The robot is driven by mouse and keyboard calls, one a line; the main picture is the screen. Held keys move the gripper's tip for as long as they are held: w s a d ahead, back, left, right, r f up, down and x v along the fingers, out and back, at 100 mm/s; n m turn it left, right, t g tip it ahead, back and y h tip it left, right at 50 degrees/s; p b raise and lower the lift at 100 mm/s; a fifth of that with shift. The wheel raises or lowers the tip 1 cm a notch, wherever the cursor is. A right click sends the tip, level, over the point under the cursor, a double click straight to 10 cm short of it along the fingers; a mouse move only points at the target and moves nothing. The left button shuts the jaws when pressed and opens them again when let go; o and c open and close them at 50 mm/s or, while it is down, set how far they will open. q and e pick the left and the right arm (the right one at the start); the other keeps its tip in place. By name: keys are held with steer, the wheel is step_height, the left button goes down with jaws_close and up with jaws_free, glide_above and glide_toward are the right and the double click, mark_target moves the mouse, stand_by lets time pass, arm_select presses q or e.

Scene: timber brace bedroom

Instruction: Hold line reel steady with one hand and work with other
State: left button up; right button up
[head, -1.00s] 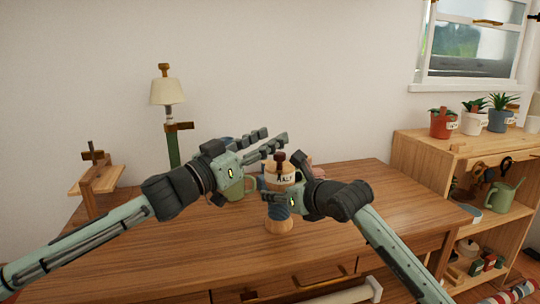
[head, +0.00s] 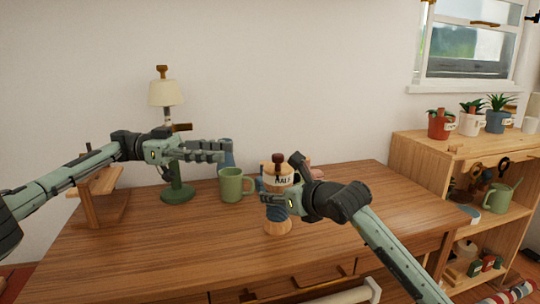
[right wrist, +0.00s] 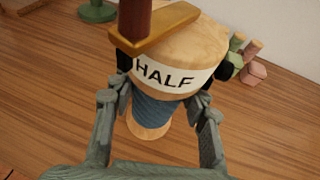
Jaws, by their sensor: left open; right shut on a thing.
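The line reel (head: 279,222) stands upright on the wooden table. It is a pale wooden spool with blue line (right wrist: 157,112), a white band reading "HALF" and a dark red knob on a brass crank (right wrist: 165,32) on top. My right gripper (head: 277,200) is shut on the reel, its fingers at both sides just below the label, as the right wrist view shows. My left gripper (head: 222,150) is open and empty, in the air left of the reel, above and behind a green mug. The reel's far side is hidden.
The green mug (head: 232,187) stands left of the reel, with a lamp (head: 176,190) and small wooden stand (head: 97,185) farther left. Pinkish and green items (right wrist: 250,62) lie behind the reel. A shelf (head: 440,150) with plants is at the right. The front left tabletop is clear.

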mark_target(278, 163)
arm_select(q)
steer(key=s+d, duration=0.1)
steer(key=d, duration=1)
steer(key=shift+s+d, duration=0.3)
steer(key=shift+s, duration=0.1)
jaws_close()
